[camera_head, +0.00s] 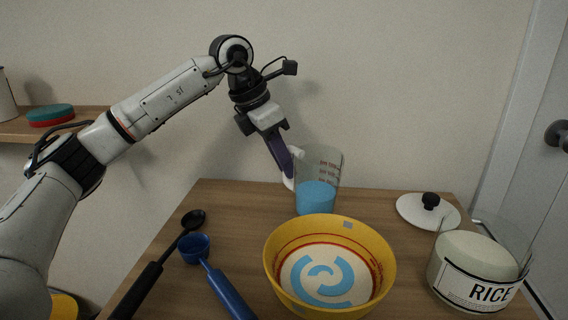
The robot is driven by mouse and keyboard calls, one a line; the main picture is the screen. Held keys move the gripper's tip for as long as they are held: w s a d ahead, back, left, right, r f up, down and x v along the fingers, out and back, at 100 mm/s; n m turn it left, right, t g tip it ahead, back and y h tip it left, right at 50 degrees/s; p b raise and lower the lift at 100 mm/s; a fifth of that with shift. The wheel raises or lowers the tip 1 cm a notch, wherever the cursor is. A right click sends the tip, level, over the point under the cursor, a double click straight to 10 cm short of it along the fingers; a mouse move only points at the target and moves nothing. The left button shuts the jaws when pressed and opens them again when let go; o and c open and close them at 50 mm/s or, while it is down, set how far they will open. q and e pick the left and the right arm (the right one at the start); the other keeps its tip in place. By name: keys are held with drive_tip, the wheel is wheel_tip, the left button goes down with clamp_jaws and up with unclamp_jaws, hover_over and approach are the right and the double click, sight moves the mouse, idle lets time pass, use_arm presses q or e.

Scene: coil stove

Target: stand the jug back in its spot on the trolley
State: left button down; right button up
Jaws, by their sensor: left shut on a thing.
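The jug (316,186) is a clear measuring jug with red markings, a white handle and blue contents in its lower part. It is near the back edge of the wooden trolley top (236,215), behind the yellow bowl. My left gripper (288,172) comes down from the upper left and is shut on the jug's handle. The jug looks nearly upright. The bowl's rim is close in front of its base, so I cannot tell whether the base touches the trolley. My right gripper is not in view.
A yellow bowl (283,253) stands at the front middle. A black ladle (160,262) and a blue scoop (213,268) lie at left. A rice jar (468,270) and a white lid (409,212) are at right. A wall is behind.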

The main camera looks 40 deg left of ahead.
use_arm(q)
drive_tip(key=shift+f, duration=0.1)
drive_tip(key=c, duration=1.7)
unclamp_jaws()
drive_tip(key=shift+c, duration=0.2)
drive_tip(key=p+v, duration=0.2)
drive_tip(key=v, duration=1)
drive_tip(key=shift+w, duration=0.1)
